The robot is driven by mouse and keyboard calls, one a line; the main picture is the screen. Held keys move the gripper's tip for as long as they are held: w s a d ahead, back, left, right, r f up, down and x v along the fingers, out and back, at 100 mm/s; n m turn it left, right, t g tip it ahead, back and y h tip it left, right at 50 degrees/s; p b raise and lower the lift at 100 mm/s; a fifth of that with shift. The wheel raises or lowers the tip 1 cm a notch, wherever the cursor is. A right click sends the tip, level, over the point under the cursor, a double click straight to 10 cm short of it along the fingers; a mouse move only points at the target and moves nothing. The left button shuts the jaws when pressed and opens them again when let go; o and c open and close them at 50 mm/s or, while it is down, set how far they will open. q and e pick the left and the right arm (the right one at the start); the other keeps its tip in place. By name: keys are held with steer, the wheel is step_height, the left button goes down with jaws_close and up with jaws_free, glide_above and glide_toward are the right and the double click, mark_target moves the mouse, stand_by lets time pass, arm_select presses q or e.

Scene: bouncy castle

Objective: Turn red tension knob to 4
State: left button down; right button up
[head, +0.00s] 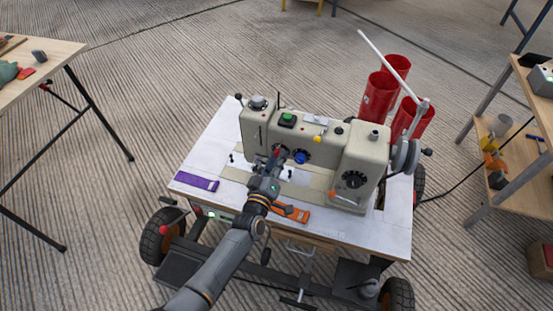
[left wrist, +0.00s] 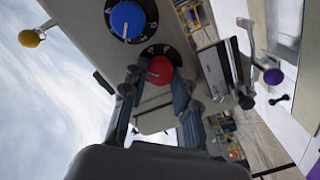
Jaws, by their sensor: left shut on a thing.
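A cream sewing machine (head: 345,150) stands on a white-topped wheeled cart (head: 225,145). In the left wrist view the red tension knob (left wrist: 159,70) sits at the centre of a black dial on the machine. My left gripper (left wrist: 158,92) has one finger on each side of the knob and is shut on it. Numerals on its dial are partly hidden and too small to read. The blue knob (left wrist: 127,20) is beside it on its own dial, with a white pointer line. In the head view my left gripper (head: 275,158) reaches the machine's front face and mostly hides the red knob.
A blue knob (head: 301,157) is just right of my gripper. An orange strap (head: 291,212) and a purple strap (head: 196,181) lie on the cart top. A table is at left, a shelf (head: 520,190) at right.

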arm_select(q)
steer(key=shift+f, duration=0.1)
steer(key=c, duration=1)
jaws_free()
steer(key=shift+s, duration=0.1)
steer(key=v, duration=1.2)
